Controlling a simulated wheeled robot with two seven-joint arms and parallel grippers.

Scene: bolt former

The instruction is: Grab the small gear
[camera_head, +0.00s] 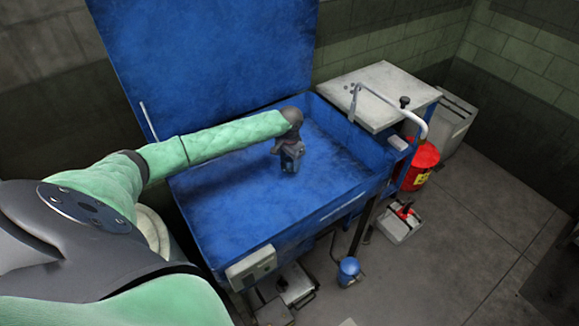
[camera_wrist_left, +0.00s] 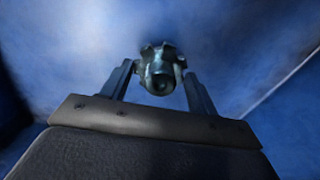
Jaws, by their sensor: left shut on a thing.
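My left gripper (camera_head: 289,165) reaches into the blue tub of the bench, pointing down over its floor. In the left wrist view its two fingers (camera_wrist_left: 160,88) stand on either side of the small gear (camera_wrist_left: 162,68), a dark, toothed metal piece with a round hub facing the camera. The fingers are shut on the gear. In the head view the gear is too small and too hidden by the gripper to make out. I cannot tell whether it touches the tub floor. My right gripper is not in view.
The blue tub (camera_head: 225,225) has raised walls, and its blue lid (camera_head: 210,55) stands open behind. A grey-topped cabinet (camera_head: 385,92) with a curved pipe (camera_head: 400,108) is at the right. A red bin (camera_head: 420,165) and a grey toolbox (camera_head: 400,222) stand on the floor. The tub floor is otherwise clear.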

